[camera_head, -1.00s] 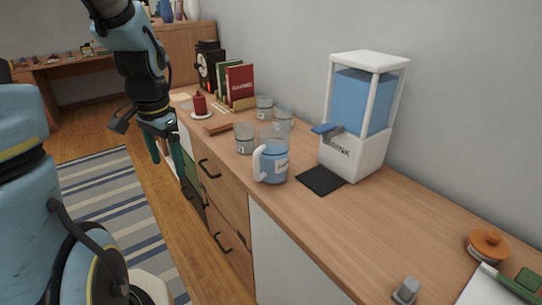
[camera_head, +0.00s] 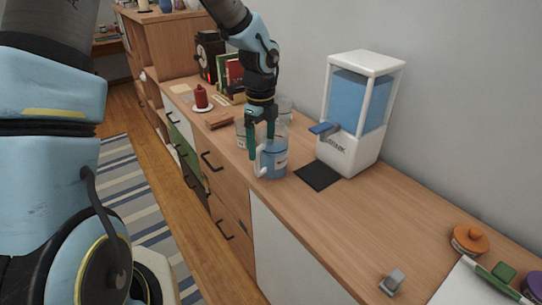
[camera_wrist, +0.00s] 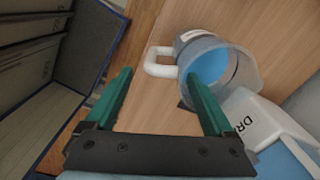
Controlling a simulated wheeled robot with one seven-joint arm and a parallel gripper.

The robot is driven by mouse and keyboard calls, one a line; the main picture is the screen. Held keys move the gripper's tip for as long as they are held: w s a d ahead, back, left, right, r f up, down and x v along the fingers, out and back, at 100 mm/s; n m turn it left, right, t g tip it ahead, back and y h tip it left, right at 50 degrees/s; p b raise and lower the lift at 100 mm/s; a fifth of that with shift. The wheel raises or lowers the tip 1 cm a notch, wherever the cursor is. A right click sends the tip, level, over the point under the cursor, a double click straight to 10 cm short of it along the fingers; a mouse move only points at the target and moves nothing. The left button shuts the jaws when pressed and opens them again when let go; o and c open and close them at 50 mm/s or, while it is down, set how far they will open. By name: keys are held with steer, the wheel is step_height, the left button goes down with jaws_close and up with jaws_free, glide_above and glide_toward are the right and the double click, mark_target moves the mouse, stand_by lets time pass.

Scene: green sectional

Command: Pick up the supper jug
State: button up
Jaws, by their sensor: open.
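The jug (camera_head: 274,162) is clear with blue contents and a white handle, upright near the front edge of the wooden counter. My gripper (camera_head: 261,142) points down at the jug, its green fingers overlapping the jug's upper part in the head view. The gripper is open and empty. Whether a finger touches the handle cannot be told.
A white drink dispenser (camera_head: 357,150) with a dark mat (camera_head: 317,176) stands right of the jug. Clear glasses (camera_head: 285,106) stand behind it, partly hidden by my arm. A red candle (camera_head: 201,97) and books are farther back.

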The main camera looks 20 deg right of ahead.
mark_target(262, 173)
steer(key=shift+a+f+p, duration=0.1)
steer(key=shift+f+p, duration=0.95)
steer(key=shift+f, duration=2.8)
jaws_close()
